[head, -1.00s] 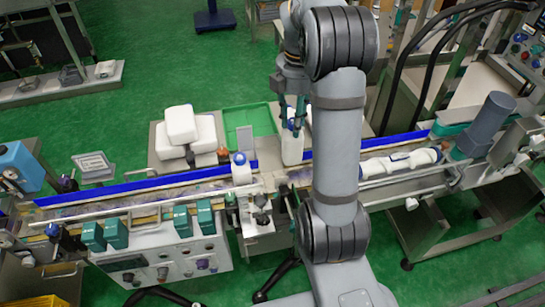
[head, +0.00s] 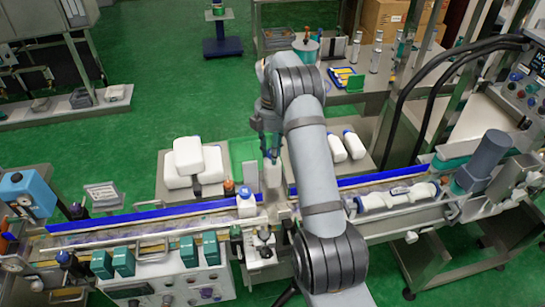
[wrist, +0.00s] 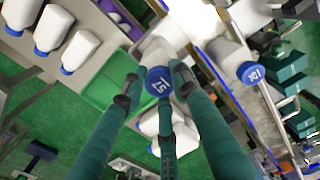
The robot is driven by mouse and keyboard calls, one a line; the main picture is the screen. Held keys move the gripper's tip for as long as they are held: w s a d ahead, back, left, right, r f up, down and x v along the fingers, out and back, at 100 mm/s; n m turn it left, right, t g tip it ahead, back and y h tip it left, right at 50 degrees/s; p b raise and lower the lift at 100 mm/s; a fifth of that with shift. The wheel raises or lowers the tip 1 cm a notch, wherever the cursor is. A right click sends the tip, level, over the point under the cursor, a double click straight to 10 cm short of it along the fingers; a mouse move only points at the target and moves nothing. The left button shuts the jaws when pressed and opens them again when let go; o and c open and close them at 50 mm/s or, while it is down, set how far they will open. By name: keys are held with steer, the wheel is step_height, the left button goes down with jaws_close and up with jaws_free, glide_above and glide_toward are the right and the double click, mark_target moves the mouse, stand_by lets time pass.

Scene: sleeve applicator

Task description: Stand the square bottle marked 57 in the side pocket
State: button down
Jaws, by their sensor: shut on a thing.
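My gripper (head: 270,148) is shut on a white square bottle (head: 272,176) with a blue cap, behind the conveyor line. In the wrist view my gripper's teal fingers (wrist: 158,82) close around this bottle (wrist: 155,48); its cap number looks like an inverted 57. The bottle looks roughly upright in the head view. I cannot tell whether its base touches anything. Another white bottle (head: 246,206) with a blue cap stands on the line to the left; it also shows in the wrist view (wrist: 230,55). I cannot clearly make out the side pocket.
A green tray (head: 239,150) lies behind the line. White containers (head: 188,160) are stacked to its left, and white bottles (head: 335,148) lie to its right. A blue rail (head: 150,214) edges the line.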

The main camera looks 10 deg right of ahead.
steer(key=shift+f+p, duration=0.55)
steer(key=shift+f, duration=1.35)
steer(key=shift+f, duration=0.15)
steer(key=c, duration=1.4)
jaws_free()
steer(key=shift+s, duration=0.1)
steer(key=shift+o, duration=0.2)
step_height(320, 180, up, 12)
steer(key=shift+r+b, duration=0.2)
steer(key=shift+b, duration=0.2)
